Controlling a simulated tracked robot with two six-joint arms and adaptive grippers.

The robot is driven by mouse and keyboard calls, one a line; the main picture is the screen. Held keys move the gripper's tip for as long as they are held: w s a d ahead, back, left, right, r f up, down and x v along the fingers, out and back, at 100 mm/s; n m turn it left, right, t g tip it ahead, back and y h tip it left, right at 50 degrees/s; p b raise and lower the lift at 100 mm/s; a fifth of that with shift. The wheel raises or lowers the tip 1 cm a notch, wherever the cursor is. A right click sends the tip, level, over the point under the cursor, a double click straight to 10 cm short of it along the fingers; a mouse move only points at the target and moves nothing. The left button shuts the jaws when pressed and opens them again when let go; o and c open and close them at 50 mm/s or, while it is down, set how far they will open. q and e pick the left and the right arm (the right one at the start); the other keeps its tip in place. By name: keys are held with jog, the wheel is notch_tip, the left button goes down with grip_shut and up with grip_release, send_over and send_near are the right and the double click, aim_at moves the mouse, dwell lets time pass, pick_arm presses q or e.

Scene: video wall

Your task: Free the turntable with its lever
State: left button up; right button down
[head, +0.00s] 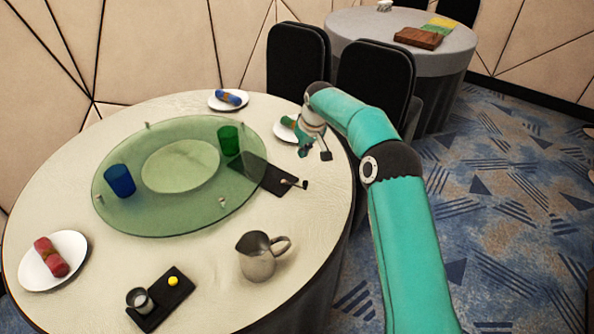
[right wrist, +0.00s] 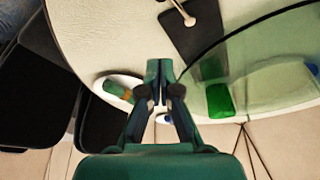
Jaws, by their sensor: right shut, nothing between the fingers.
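The turntable (head: 112,205) is a round green glass disc on the round table, with a blue cup (head: 120,180) and a green cup (head: 229,140) on it. Its lever (head: 293,183) is a short rod with a dark end, sticking out from a dark plate (head: 274,180) partly under the glass at the right. In the right wrist view the lever (right wrist: 183,12) shows at the top, pale-tipped, over the plate (right wrist: 200,38). My right gripper (head: 306,150) is shut and empty above the table's right edge, beyond the lever and apart from it. It also shows in the right wrist view (right wrist: 160,72). My left gripper is out of view.
A metal pitcher (head: 256,262) and a dark tray (head: 180,297) with a small cup and yellow ball stand at the front. Plates with rolled napkins sit around the rim, one (head: 283,133) beside my right gripper. Black chairs (head: 375,75) stand behind.

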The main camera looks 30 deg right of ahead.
jog(key=shift+w+a+r, duration=0.1)
jog(key=shift+a, duration=0.1)
jog(key=p+x, duration=0.2)
jog(key=x, duration=0.8)
jog(key=shift+s, duration=0.75)
jog(key=shift+s+a+p, duration=0.1)
jog(key=shift+s+p, duration=0.45)
jog(key=shift+s, duration=0.75)
